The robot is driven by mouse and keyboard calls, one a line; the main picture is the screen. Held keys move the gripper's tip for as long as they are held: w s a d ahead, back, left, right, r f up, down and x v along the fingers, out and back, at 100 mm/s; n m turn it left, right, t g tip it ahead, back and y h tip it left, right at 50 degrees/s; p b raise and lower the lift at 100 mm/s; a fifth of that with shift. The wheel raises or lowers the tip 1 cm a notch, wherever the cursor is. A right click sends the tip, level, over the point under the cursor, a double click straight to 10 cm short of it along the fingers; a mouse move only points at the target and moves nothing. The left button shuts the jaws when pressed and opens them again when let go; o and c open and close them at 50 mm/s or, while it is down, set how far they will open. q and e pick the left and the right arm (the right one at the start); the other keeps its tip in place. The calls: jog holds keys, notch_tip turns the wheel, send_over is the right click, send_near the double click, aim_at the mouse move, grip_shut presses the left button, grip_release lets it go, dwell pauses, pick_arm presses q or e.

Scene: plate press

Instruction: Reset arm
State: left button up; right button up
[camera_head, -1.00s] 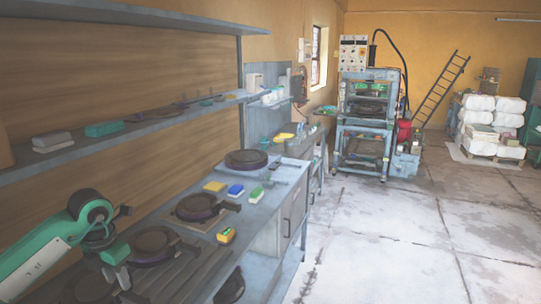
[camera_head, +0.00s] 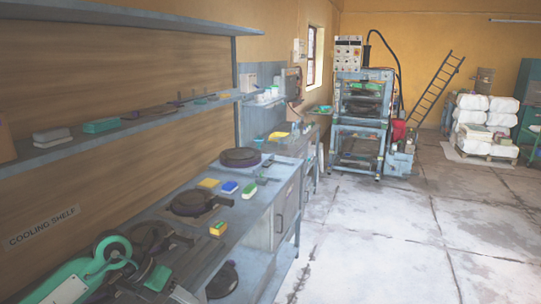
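My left arm comes in from the lower left, with its green and white links low in the picture. Its end, my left gripper (camera_head: 181,295), is at the bottom edge over the near end of the bench. Its fingers are small, dim and partly cut off, so I cannot tell whether they are open or shut. No held object can be made out. My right arm and gripper are not in view.
The grey bench (camera_head: 262,208) carries dark round plates (camera_head: 196,203) and (camera_head: 240,157), plus yellow (camera_head: 208,184), blue (camera_head: 229,187) and green (camera_head: 249,190) blocks. The cooling shelf (camera_head: 140,133) runs above. The press (camera_head: 362,105) stands behind; the floor (camera_head: 400,240) at right is clear.

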pick_arm(q)
jog(key=s+d+r+n+t+h, duration=0.4)
jog(key=d+r+n+t+h, duration=0.4)
jog(key=d+h, duration=0.4)
jog(key=w+a+f+n+t+y, duration=0.1)
jog(key=a+n+t+y, duration=0.5)
jog(key=n, duration=0.4)
jog(key=w+a+f+n+t+y, duration=0.1)
jog(key=a+n+t+y, duration=0.35)
jog(key=n+y, duration=0.45)
jog(key=s+a+f+n+g+y, duration=0.4)
jog(key=a+f+n+y, duration=0.1)
jog(key=f+n, duration=0.5)
jog(key=s+f+n+g, duration=0.2)
jog(key=s+f+g, duration=0.5)
jog(key=s, duration=0.5)
jog(key=s+f+n+g, duration=0.1)
jog(key=s+f+g, duration=0.5)
jog(key=s+f, duration=0.4)
notch_tip(320, 180, down, 31)
jog(key=s, duration=0.2)
jog(key=s+a+f+g, duration=0.2)
jog(key=s+a+f, duration=0.1)
jog(key=s+f, duration=1.5)
jog(key=shift+s+f, duration=0.25)
jog(key=shift+f, duration=0.15)
